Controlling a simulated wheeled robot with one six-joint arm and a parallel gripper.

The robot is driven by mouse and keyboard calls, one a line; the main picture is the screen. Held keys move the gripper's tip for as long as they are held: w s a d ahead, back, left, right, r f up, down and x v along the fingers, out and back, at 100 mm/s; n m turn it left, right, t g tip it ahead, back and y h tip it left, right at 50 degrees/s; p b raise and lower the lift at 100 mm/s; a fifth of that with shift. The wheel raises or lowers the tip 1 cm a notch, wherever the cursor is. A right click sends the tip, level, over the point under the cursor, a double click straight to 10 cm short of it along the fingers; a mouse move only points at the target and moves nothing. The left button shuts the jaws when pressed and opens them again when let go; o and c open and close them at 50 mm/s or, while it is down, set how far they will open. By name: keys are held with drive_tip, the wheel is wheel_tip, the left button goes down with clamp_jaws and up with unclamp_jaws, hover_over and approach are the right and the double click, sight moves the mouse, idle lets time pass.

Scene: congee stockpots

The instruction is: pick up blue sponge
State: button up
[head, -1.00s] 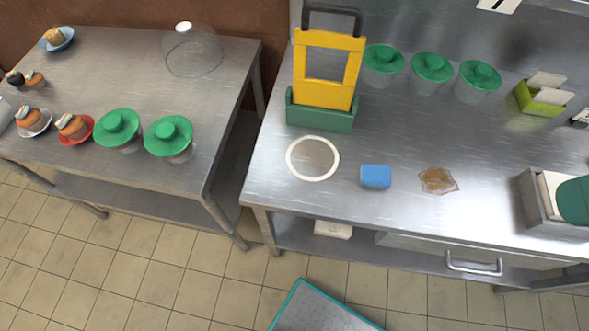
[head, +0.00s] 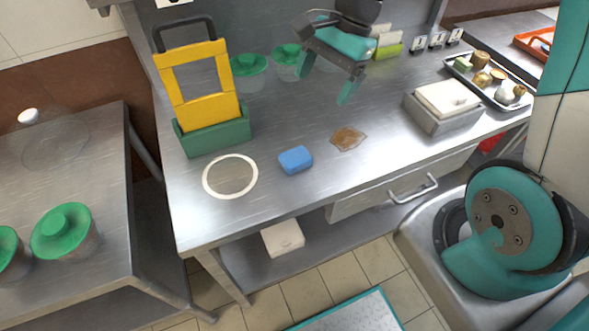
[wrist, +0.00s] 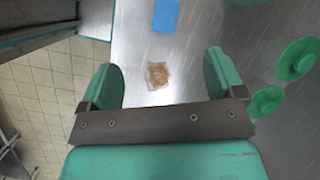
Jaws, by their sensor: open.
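The blue sponge (head: 295,160) lies flat on the steel table, between a white-rimmed ring and a brown stain in the head view. It also shows at the top of the wrist view (wrist: 165,15), beyond my fingertips. My gripper (head: 325,82) is open and empty, above the table, up and to the right of the sponge in the head view. Its two teal fingers stand wide apart in the wrist view (wrist: 164,75), with the brown stain (wrist: 158,76) showing between them. Nothing touches the sponge.
A yellow frame in a green base (head: 215,135) stands at the table's left. The white-rimmed ring (head: 230,177) lies left of the sponge. Green-lidded tubs (head: 248,66) stand behind. A steel box (head: 445,110) is at the right. The table around the sponge is clear.

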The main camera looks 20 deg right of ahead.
drive_tip(key=w+d+f+m, duration=0.2)
drive_tip(key=d+f+m, duration=0.15)
drive_tip(key=f, duration=0.25)
hover_over(302, 154)
drive_tip(key=d, duration=0.2)
drive_tip(key=shift+m, duration=0.45)
drive_tip(key=f, duration=0.9)
drive_tip(key=shift+w+d+f, duration=0.1)
drive_tip(key=shift+w+f, duration=0.1)
drive_tip(key=shift+f, duration=0.05)
drive_tip(key=shift+p+x, duration=0.3)
drive_tip(key=shift+x, duration=2.55)
drive_tip(key=c, duration=1)
